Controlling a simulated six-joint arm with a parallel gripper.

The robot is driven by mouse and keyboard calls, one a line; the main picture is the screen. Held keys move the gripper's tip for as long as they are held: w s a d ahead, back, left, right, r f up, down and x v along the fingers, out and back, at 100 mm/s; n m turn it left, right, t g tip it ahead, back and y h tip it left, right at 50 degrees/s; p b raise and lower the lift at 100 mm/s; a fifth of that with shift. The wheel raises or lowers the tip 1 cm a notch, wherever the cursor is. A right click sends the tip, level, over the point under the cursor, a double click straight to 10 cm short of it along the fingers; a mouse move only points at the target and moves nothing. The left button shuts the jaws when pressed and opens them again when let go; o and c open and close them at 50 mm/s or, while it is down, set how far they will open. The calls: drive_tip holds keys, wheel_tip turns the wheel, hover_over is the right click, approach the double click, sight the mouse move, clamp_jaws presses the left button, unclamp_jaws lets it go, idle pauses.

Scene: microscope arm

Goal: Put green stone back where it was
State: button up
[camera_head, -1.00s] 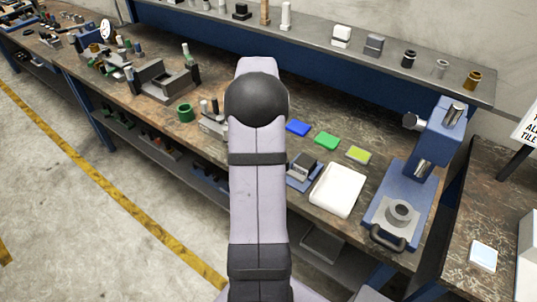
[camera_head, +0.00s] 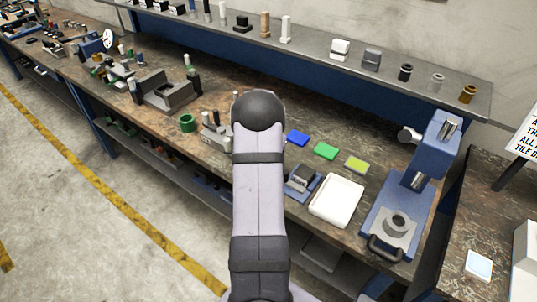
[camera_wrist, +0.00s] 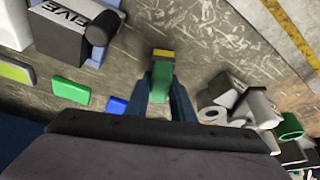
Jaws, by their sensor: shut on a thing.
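My gripper (camera_wrist: 161,91) is shut on a green piece with a yellow end (camera_wrist: 160,76), taken to be the green stone, and holds it above the worn bench top. In the head view my arm hides the gripper and the held piece. A flat green tile (camera_head: 326,151) lies on the bench between a blue tile (camera_head: 298,138) and a yellow-green tile (camera_head: 357,164). In the wrist view the green tile (camera_wrist: 70,90) and blue tile (camera_wrist: 116,106) lie left of the gripper, apart from it.
A small dark block on a blue base (camera_head: 302,182) is beside the tray. Grey fixtures (camera_wrist: 240,105) and a green ring (camera_wrist: 290,126) stand right of the gripper.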

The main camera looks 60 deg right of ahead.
drive_tip(key=shift+f, duration=0.2)
drive_tip(key=shift+f, duration=0.1)
drive_tip(key=o, duration=1)
drive_tip(key=shift+a+r, duration=0.2)
drive_tip(key=shift+r, duration=0.4)
drive_tip(key=b+v, duration=0.3)
drive_tip(key=v, duration=0.8)
